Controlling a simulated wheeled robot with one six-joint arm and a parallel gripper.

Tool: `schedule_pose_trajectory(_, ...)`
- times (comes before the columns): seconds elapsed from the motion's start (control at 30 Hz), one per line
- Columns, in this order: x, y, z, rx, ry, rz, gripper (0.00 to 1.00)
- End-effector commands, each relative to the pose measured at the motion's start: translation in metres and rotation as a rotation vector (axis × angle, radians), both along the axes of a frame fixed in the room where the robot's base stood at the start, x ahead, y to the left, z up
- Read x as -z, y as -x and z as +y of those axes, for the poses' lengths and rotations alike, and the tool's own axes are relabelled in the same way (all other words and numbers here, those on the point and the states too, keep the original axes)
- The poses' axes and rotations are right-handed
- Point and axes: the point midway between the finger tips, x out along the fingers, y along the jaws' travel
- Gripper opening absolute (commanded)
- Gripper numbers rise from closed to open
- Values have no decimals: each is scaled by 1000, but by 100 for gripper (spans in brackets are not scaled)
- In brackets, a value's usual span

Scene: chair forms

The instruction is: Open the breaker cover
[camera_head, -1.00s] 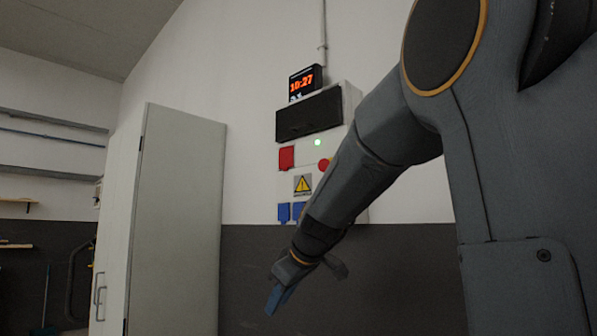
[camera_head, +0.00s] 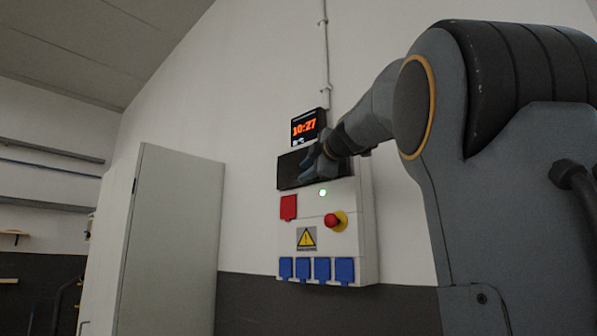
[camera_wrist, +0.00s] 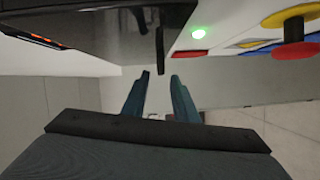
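The breaker cover (camera_head: 290,172) is a dark rectangular lid across the top of the white wall panel. It looks closed, and my arm hides its right part. My gripper (camera_head: 318,162) is up in front of the cover, overlapping it in the head view. In the wrist view the cover (camera_wrist: 80,28) fills the top left, with a thin dark tab (camera_wrist: 160,50) projecting from its lower edge. My gripper (camera_wrist: 160,95) shows two fingers with a clear gap and nothing between them. The tab lines up with that gap but appears apart from the fingertips.
The white panel (camera_head: 345,215) carries a green light (camera_head: 323,193), a red emergency button (camera_head: 332,220), a red socket (camera_head: 288,207) and several blue sockets (camera_head: 321,268). A clock display (camera_head: 305,127) sits just above the cover. A tall grey cabinet (camera_head: 170,240) stands at left.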

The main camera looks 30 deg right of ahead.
Motion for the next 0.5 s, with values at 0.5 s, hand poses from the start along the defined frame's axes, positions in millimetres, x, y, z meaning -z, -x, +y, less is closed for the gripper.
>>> schedule_pose_trajectory(0.5, 4, -47, -2, 0, 0, 2, 26)
